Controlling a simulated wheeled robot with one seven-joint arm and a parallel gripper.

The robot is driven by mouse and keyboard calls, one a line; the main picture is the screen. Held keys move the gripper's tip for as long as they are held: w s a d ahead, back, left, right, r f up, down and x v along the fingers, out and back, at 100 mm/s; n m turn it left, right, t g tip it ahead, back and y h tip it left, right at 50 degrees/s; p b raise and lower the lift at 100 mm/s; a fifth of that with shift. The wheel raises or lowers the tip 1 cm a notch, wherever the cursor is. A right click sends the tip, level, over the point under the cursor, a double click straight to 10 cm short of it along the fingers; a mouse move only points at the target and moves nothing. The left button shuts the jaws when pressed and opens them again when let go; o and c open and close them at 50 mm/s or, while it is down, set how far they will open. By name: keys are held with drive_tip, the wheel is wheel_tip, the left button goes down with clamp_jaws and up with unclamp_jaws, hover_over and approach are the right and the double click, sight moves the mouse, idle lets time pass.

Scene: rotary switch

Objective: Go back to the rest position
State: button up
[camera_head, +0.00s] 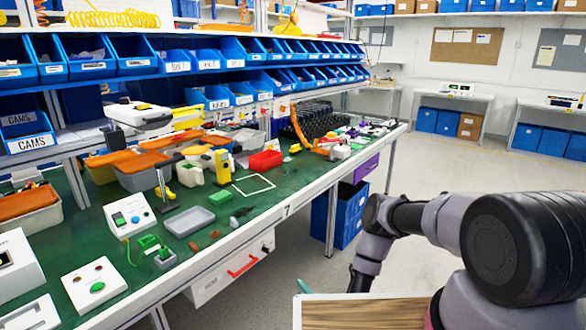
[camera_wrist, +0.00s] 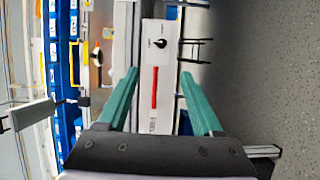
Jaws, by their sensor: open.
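My gripper (camera_wrist: 159,73) shows in the wrist view with its two green fingers spread apart and nothing between them. Beyond the fingers is a white front panel (camera_wrist: 150,75) with a black rotary knob (camera_wrist: 160,43) and a long red handle (camera_wrist: 155,88). The fingers are apart from the knob. In the head view the same white panel (camera_head: 215,284) hangs under the workbench edge, with its red handle (camera_head: 242,267) and the small dark knob (camera_head: 265,248). My arm reaches down at the right, and its lower end is mostly hidden; only a green fingertip (camera_head: 304,284) shows.
The green-topped workbench (camera_head: 280,205) runs along the left, crowded with trays, devices and blue bins (camera_head: 90,55). Blue crates (camera_head: 340,215) stand under it. A wood-topped surface (camera_head: 365,313) is at the bottom front. Open grey floor (camera_head: 440,165) lies to the right of the bench.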

drive_tip(key=w+d+r+m+g+h, duration=0.1)
drive_tip(key=w+d+r+m, duration=0.15)
drive_tip(key=w+r, duration=0.75)
drive_tip(key=w+d+r+m+h, duration=0.2)
drive_tip(key=w+r+m, duration=0.1)
drive_tip(key=w+r, duration=0.75)
drive_tip(key=w+d+r+m+g+h, duration=0.1)
drive_tip(key=w+d+r+m, duration=0.15)
drive_tip(key=r, duration=0.45)
drive_tip(key=w+d+r+m, duration=0.1)
drive_tip(key=d+r+m, duration=0.15)
drive_tip(key=r, duration=0.45)
drive_tip(key=w+d+r+m+g+h, duration=0.1)
drive_tip(key=w+d+r, duration=0.15)
drive_tip(key=r, duration=0.45)
drive_tip(key=s+d+r+m+g+h, duration=0.1)
drive_tip(key=s+d+r+m, duration=0.3)
drive_tip(key=s+r, duration=0.55)
drive_tip(key=s+d+r+m+g+h, duration=0.2)
drive_tip(key=s+d+r+m, duration=0.2)
drive_tip(key=s+r, duration=0.55)
drive_tip(key=s+r+m+g, duration=0.1)
drive_tip(key=s+r+m, duration=0.3)
drive_tip(key=s, duration=0.8)
drive_tip(key=s+d+r+m+g+y, duration=0.1)
drive_tip(key=s+r+m, duration=0.3)
drive_tip(key=s, duration=0.9)
drive_tip(key=shift+s+d+r+g, duration=0.2)
drive_tip(key=shift+s+d+g, duration=0.1)
